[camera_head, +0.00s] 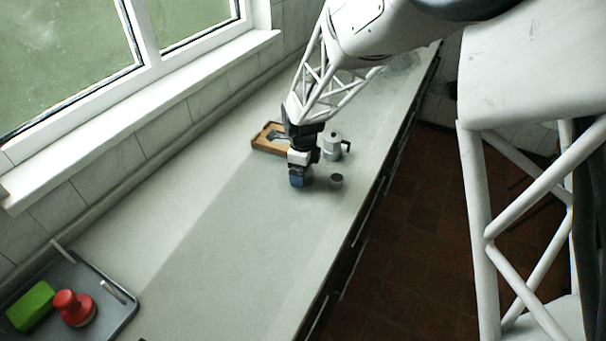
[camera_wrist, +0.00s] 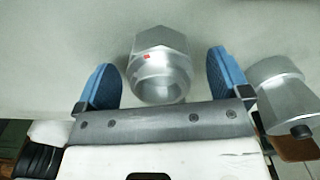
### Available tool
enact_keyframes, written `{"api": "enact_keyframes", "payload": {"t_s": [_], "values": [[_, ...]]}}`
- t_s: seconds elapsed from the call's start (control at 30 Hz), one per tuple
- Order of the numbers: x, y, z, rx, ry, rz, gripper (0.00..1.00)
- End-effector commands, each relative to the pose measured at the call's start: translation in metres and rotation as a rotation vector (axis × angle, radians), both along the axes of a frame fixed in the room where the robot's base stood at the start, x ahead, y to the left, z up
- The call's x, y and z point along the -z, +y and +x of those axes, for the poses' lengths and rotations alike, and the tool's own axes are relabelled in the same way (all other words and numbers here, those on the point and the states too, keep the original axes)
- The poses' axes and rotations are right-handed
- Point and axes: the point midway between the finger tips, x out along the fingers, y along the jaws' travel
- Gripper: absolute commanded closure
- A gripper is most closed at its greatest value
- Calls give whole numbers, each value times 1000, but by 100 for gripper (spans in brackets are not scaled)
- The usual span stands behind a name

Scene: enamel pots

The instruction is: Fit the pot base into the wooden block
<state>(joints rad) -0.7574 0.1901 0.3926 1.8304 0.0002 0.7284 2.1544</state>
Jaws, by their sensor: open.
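The pot base (camera_head: 336,181), a small grey metal cup shape, stands on the counter just right of my gripper (camera_head: 301,180). In the wrist view the faceted silver base (camera_wrist: 160,65), with a small red mark, appears between the two blue fingers of my gripper (camera_wrist: 165,80), with gaps on both sides. My gripper is open and empty, low over the counter. The wooden block (camera_head: 259,144) lies behind and left of my gripper, with dark and grey pieces in it. My arm hides part of it.
A silver moka pot part with a dark handle (camera_head: 333,147) stands behind the base; a silver part also shows in the wrist view (camera_wrist: 280,92). A grey tray (camera_head: 115,322) at the front left holds a green block (camera_head: 31,306) and a red-topped object (camera_head: 74,308). The middle counter is clear.

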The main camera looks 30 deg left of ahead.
Motion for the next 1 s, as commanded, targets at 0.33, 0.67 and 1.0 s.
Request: {"api": "enact_keyframes", "payload": {"t_s": [0.33,0.67,1.0], "values": [[0,0,0,0,0,0,16],[0,0,0,0,0,0,66],[-3,0,0,0,-1,1,66]]}}
